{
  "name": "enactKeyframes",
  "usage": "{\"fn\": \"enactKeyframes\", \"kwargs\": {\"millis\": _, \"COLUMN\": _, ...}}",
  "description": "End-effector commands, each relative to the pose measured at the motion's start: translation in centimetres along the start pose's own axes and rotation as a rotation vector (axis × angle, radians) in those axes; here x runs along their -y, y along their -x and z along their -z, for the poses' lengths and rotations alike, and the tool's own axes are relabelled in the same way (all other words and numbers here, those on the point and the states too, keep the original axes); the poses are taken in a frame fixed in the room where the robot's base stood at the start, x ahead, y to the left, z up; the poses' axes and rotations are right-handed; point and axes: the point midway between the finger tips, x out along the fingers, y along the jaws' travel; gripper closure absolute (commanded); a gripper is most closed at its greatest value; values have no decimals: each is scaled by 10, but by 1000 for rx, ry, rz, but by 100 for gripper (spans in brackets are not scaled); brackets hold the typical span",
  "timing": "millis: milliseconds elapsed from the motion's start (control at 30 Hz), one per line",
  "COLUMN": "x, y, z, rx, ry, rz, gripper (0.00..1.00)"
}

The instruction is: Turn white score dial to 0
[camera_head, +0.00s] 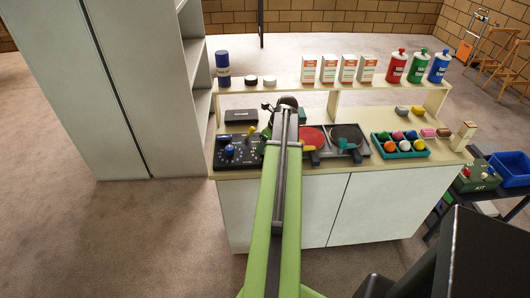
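A black panel (222,160) lies at the left end of the counter. It carries blue knobs (229,151), a yellow-topped part (251,131) and small pale marks. I cannot make out for sure which part is the white score dial, nor read any number. My green arm reaches forward across the counter's front edge. My gripper (282,103) is a dark shape at its far end, to the right of and beyond the panel. Its fingers are too small and too hidden to tell open from shut.
On the counter (390,170) are a red paddle (313,137), a black paddle (347,134), a teal tray of balls (402,154) and a dark case (241,117). Bottles and cartons (348,68) line the raised shelf. A tall cabinet (135,80) stands left.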

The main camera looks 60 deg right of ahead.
Motion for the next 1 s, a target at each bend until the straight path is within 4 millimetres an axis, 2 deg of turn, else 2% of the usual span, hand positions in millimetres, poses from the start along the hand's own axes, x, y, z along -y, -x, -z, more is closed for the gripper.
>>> {"fn": "enactKeyframes", "kwargs": {"millis": 200, "x": 0, "y": 1, "z": -1, "rx": 0, "ry": 0, "rz": 0, "gripper": 45}}
{"fn": "enactKeyframes", "kwargs": {"millis": 633, "x": 0, "y": 1, "z": -1, "rx": 0, "ry": 0, "rz": 0, "gripper": 100}}
{"fn": "enactKeyframes", "kwargs": {"millis": 1000, "x": 1, "y": 1, "z": -1, "rx": 2, "ry": 44, "rz": -17, "gripper": 100}}
